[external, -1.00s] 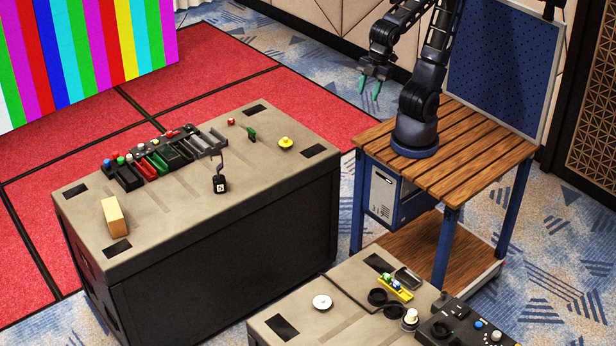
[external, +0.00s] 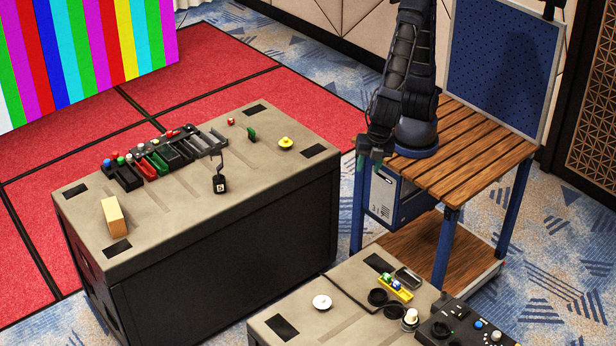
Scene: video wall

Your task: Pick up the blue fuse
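Small blue pieces that may be fuses sit with green and white ones in a yellow holder (external: 397,291) on the front table. The blue piece (external: 397,286) is too small to identify surely. Another small blue-topped piece (external: 129,157) stands in the row of dark holders on the left table. My gripper (external: 373,163) hangs low at the front left corner of the wooden bench, far above and behind the yellow holder in the picture. Its green fingertips point down. I cannot tell how far apart they are, and no held object shows.
The wooden bench (external: 487,140) carries my arm. The grey left table (external: 170,215) holds a wooden block (external: 113,216), a black weight-like item (external: 219,184), a green piece (external: 252,134) and a yellow knob (external: 286,143). Black rings, a white disc (external: 322,302) and a control box (external: 465,328) lie on the front table.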

